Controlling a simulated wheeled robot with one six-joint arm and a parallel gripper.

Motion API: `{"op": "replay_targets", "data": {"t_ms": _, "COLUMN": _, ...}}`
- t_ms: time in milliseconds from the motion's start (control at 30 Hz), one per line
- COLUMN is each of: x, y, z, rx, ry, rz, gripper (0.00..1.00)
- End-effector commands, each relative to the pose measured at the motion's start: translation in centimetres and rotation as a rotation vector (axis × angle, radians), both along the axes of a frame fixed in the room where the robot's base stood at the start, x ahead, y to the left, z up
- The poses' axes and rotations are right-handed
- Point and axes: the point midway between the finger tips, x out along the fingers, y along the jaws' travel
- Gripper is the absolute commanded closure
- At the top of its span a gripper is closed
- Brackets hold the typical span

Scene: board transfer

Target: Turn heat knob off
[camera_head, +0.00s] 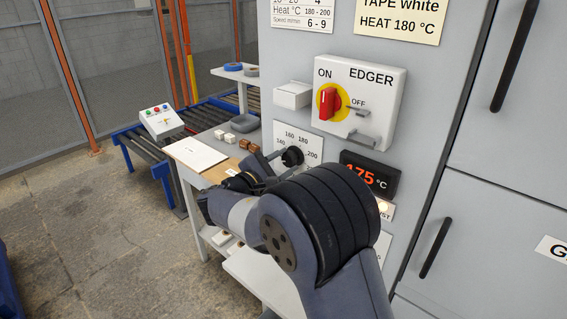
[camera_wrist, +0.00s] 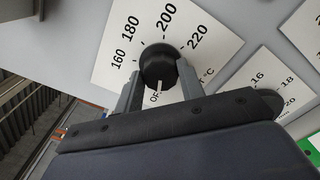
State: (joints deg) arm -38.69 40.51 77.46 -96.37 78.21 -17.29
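The heat knob (camera_wrist: 157,66) is round and black, on a white dial plate marked 160 to 220 and OFF. In the wrist view its white pointer points down toward the OFF mark. My gripper (camera_wrist: 160,76) has one finger on each side of the knob, with both fingertips right against its edges and no clear gap. The knob (camera_head: 292,156) also shows in the head view, with my gripper (camera_head: 274,163) at its left side and my arm covering the area below. My gripper partly covers the OFF lettering.
A display (camera_head: 369,177) right of the dial reads 175 °C in orange. A red EDGER switch (camera_head: 328,103) on a yellow disc is above. A second dial (camera_wrist: 268,101) lies right of the knob in the wrist view. A table (camera_head: 213,174) with small blocks stands left.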

Motion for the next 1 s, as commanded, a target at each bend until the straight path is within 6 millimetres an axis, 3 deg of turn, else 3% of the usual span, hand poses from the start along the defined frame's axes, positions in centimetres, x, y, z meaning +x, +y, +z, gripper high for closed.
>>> {"op": "replay_targets", "data": {"t_ms": 233, "x": 0.0, "y": 0.0, "z": 0.0, "rx": 0.0, "ry": 0.0, "rz": 0.0, "gripper": 0.42}}
{"op": "replay_targets", "data": {"t_ms": 567, "x": -0.4, "y": 0.4, "z": -0.1, "rx": 0.001, "ry": -0.001, "rz": 0.001, "gripper": 0.42}}
{"op": "replay_targets", "data": {"t_ms": 1000, "x": -6.7, "y": 5.3, "z": -0.2, "rx": 0.0, "ry": 0.0, "rz": 0.004, "gripper": 0.42}}
